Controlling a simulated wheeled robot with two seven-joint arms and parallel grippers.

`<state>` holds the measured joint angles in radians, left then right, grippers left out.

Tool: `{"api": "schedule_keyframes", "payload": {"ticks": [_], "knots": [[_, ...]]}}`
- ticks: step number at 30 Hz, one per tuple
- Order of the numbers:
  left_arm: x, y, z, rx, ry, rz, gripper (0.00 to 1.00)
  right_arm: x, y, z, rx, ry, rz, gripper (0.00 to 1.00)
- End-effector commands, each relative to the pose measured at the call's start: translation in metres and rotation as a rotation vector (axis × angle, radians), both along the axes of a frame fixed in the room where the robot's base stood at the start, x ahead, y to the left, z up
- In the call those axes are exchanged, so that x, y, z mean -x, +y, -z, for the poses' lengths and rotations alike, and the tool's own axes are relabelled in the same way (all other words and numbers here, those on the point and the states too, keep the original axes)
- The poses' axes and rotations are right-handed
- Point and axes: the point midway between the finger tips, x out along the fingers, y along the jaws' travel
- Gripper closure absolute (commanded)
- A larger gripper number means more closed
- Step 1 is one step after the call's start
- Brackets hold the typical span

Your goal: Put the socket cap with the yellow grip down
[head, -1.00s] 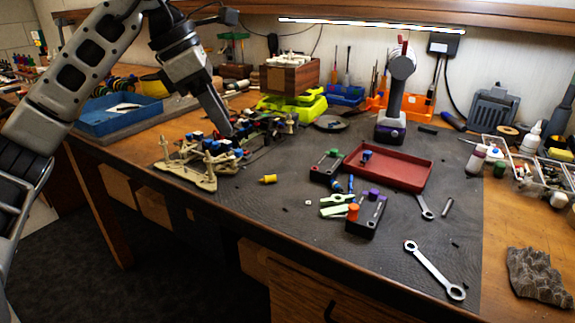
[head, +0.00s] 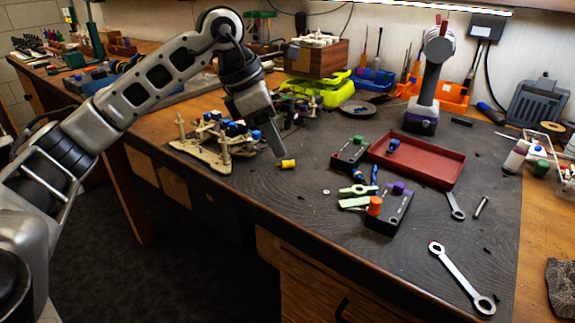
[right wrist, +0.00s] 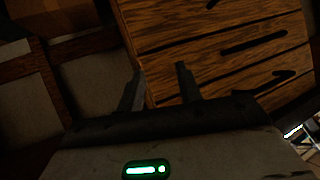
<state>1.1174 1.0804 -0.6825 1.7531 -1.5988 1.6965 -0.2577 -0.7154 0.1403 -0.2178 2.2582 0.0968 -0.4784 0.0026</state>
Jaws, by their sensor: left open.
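The socket cap with the yellow grip (head: 288,164) lies on the dark mat in the head view, right of the tan racecar chassis (head: 205,150). My left gripper (head: 279,150) comes down from above, its fingertips just behind and above the cap in the picture. It is open; the cap appears to lie free on the mat, though contact is hard to judge. In the right wrist view, my right gripper (right wrist: 160,85) has its fingers apart with nothing between them. It faces the wooden drawers, away from the tabletop.
Right of the cap stand a dark block with a green knob (head: 352,153) and one with orange and purple knobs (head: 388,210). A red tray (head: 425,174) and a wrench (head: 462,278) lie farther right. The mat just in front of the cap is clear.

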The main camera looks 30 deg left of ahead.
Motion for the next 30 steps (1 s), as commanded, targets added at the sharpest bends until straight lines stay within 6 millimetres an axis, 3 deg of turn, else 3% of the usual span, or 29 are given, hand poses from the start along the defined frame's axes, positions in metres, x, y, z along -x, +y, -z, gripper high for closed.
{"api": "schedule_keyframes", "payload": {"ticks": [7,17,21,22,30], "knots": [[-0.010,-0.007,0.036,0.001,0.004,0.001,0.59,0.000,0.000,0.002,0.001,-0.002,-0.002,0.65],[-0.013,-0.009,0.042,0.001,0.001,0.000,0.59,0.000,0.000,0.003,0.001,-0.001,-0.002,0.65],[-0.013,-0.009,0.042,0.001,0.001,0.000,0.96,0.000,0.000,0.003,0.001,-0.001,-0.002,0.65],[-0.013,-0.009,0.042,0.001,0.001,0.000,1.00,0.000,0.000,0.003,0.001,-0.001,-0.002,0.65],[-0.013,-0.009,0.042,0.001,0.001,0.000,1.00,0.000,0.000,0.003,0.001,0.000,-0.002,0.65]]}}
